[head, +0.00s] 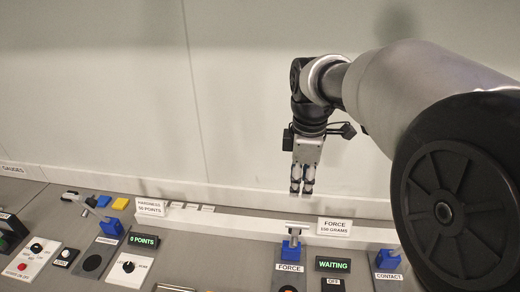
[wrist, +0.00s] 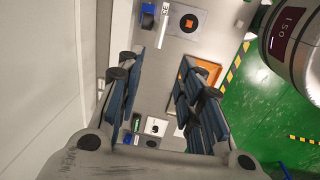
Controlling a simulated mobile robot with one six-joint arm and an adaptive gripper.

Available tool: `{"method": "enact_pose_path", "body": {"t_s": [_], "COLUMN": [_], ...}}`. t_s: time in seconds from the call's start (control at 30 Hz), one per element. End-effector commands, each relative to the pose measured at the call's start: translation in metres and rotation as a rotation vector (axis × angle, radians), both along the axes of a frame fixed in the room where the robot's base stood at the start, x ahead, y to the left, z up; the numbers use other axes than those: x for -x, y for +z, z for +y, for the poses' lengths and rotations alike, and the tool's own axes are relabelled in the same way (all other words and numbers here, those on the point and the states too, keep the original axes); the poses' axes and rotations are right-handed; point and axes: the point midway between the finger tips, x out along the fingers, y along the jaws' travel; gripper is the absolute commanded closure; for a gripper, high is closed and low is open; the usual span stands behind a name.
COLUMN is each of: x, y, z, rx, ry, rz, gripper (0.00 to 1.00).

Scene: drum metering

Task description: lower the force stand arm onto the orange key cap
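The force stand (head: 292,248) is a blue block with a pale arm on top, standing behind the FORCE label at the lower middle of the head view. In the wrist view its blue block (wrist: 148,8) is at the top edge. The orange key cap (wrist: 188,21) lies on a dark round pad there, beside the stand. My gripper (head: 302,187) points down, empty, well above and behind the stand, touching nothing. Its fingers (wrist: 163,75) are wide apart.
The contact stand (head: 388,260) is to the right, the hardness stand (head: 110,228) to the left. A WAITING display (head: 333,264) and a FORCE 250 GRAMS sign (head: 335,227) are close by. An orange-edged tray (wrist: 210,72) shows in the wrist view. The wall rises behind.

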Motion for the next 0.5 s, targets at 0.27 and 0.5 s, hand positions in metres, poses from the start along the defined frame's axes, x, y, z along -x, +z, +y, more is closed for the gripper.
{"method": "enact_pose_path", "body": {"t_s": [0.27,0.5], "x": [-0.004,-0.010], "y": [-0.036,-0.089], "z": [-0.001,-0.002], "rx": [0.002,0.001], "ry": [0.010,0.008], "rz": [0.007,0.007], "gripper": [0.66,0.66]}}
